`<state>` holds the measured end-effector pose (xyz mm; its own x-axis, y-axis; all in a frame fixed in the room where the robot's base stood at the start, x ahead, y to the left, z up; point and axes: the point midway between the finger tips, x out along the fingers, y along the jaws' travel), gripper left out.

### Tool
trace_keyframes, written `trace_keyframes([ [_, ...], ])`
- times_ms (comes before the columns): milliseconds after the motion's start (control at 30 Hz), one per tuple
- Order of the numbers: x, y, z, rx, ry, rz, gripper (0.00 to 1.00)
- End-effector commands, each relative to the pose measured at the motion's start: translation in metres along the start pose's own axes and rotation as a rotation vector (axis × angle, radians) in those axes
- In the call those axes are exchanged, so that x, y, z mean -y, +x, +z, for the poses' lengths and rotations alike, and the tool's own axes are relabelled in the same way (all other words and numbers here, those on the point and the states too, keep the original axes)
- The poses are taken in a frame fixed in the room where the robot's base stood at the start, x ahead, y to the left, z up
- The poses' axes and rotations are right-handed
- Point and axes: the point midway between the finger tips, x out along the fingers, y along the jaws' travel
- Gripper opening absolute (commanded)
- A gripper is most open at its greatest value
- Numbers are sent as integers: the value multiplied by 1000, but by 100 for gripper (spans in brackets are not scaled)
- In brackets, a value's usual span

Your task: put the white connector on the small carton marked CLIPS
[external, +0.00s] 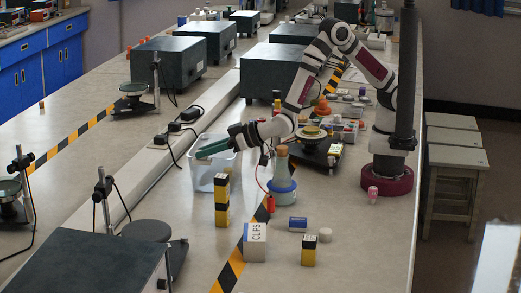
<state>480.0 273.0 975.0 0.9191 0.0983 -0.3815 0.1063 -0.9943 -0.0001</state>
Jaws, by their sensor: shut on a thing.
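The small white carton marked CLIPS (255,243) stands upright on the bench near the front, beside the striped tape. A small white cylinder (325,235) lies to its right; I cannot tell if it is the white connector. My gripper (233,143) is at the left end of my arm, above the right rim of a translucent bin (203,168). It appears shut on a long dark green piece (213,149) that points left over the bin. The fingertips are too small to make out clearly.
A yellow-black block stack (221,203) stands behind the carton. A blue cylinder (298,224) and a yellow-black block (308,250) stand to its right. A pale bottle (282,165) in a blue holder (282,192) and a red lead (271,204) are close to my gripper.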

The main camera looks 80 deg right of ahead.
Motion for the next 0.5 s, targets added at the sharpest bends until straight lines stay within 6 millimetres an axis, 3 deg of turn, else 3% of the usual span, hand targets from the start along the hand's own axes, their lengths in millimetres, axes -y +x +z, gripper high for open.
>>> trace_keyframes([
  [100,0,-13,-32,-4,4,-1,0],
  [333,0,-32,-77,-3,4,-2,0],
  [500,36,-40,-80,-1,-55,-133,0],
])
